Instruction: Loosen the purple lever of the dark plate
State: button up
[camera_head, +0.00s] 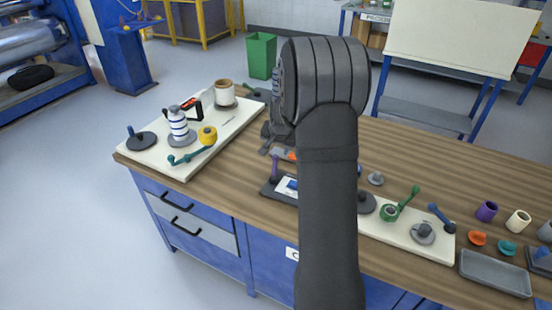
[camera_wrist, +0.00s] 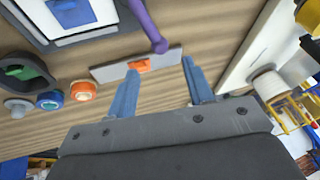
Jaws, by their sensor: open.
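The purple lever (camera_head: 274,168) stands up from the left end of the dark plate (camera_head: 268,190) on the wooden bench. My arm covers the right part of the plate. In the wrist view the lever (camera_wrist: 148,25) comes down from the top edge, its rounded knob just beyond my fingertips. The dark plate (camera_wrist: 98,33) is at the upper left, with a white and blue panel on it. My gripper (camera_wrist: 160,67) is open, its two blue fingers apart with nothing gripped. The lever knob is apart from both fingers. In the head view my gripper is mostly hidden behind my arm.
A grey strip with an orange piece (camera_wrist: 139,65) lies close to my fingertips. A cream board (camera_head: 150,157) with a yellow roller and teal lever is at left. Another cream board (camera_head: 385,237) with a green lever (camera_head: 409,197) is at right. A grey tray (camera_head: 495,275) lies farther right.

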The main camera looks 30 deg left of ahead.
aim_at(276, 157)
jog(key=x, duration=0.9)
jog(key=shift+w+a+f, duration=0.1)
jog(key=shift+f, duration=0.2)
jog(key=shift+c, duration=0.5)
grip_shut()
